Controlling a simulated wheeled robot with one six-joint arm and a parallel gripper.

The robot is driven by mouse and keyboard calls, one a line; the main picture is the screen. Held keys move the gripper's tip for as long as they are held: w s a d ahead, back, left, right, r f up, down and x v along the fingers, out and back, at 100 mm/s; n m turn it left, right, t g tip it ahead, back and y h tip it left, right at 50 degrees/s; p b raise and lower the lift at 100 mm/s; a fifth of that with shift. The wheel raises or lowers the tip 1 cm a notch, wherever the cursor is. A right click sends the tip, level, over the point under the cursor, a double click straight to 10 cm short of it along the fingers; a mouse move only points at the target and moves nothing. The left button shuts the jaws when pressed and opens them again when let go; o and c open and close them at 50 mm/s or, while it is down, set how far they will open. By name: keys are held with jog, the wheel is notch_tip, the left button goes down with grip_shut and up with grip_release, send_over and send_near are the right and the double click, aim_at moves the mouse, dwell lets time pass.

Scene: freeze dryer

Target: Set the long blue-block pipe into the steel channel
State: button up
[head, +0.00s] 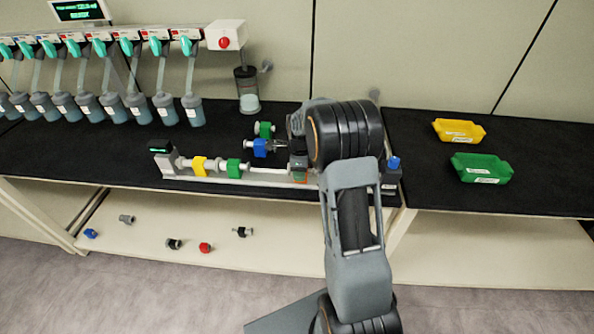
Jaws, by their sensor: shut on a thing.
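The blue-block pipe (260,147) lies behind the steel channel in the head view, its pale left end sticking out past the blue block. Its right part runs to my gripper (296,150), which is shut on it; the fingertips are largely hidden by my wrist. The steel channel (226,179) runs along the bench's front edge. A yellow-block piece (199,165) and a green-block piece (235,168) sit in line in its left part. My arm hides much of the channel's right part. I cannot tell the pipe's height above the bench.
Another green-block piece (265,129) is just behind the blue block. A blue part (393,163) tops the channel's right end. Hanging flasks (111,107) stand at back left. Yellow (459,131) and green (481,168) trays lie right. Several small parts are on the lower shelf (145,257).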

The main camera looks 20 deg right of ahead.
jog(key=o, duration=1.1)
jog(key=shift+o, duration=0.2)
notch_tip(320, 180, up, 14)
jog(key=shift+f, duration=0.1)
dwell(0.5)
